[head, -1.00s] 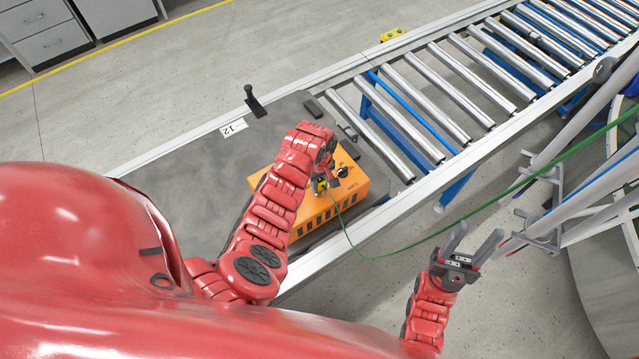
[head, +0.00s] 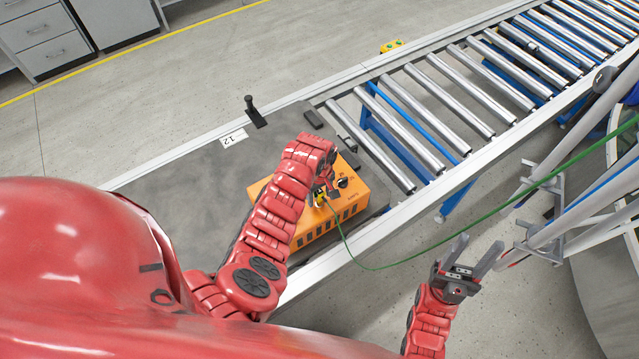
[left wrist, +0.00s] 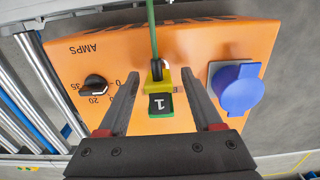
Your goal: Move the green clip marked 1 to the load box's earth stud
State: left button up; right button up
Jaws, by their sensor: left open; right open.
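The orange load box (head: 350,205) stands on the grey plate at the roller line; its top face fills much of the left wrist view (left wrist: 120,60). The green clip marked 1 (left wrist: 160,104), with a yellow part and a green cable, sits on the box's face at what looks like the earth stud, mostly hidden under the clip. My left gripper (left wrist: 158,85) is open, its fingers on either side of the clip, apart from it. In the head view the clip (head: 319,197) shows beside my left wrist. My right gripper (head: 467,252) is open and empty, right of the box above the floor.
The green cable (head: 440,247) runs from the clip to the right. A blue socket cover (left wrist: 236,88) and a black AMPS knob (left wrist: 95,85) flank the clip. A black upright handle (head: 254,110) and a 12 label (head: 233,137) are on the grey plate. Rollers (head: 440,92) lie beyond.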

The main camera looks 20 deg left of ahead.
pick_arm(q)
notch_tip(320, 180, up, 5)
jog(key=shift+w+f+b, duration=0.15)
jog(key=shift+b, duration=0.75)
notch_tip(320, 180, up, 12)
jog(key=p, duration=0.5)
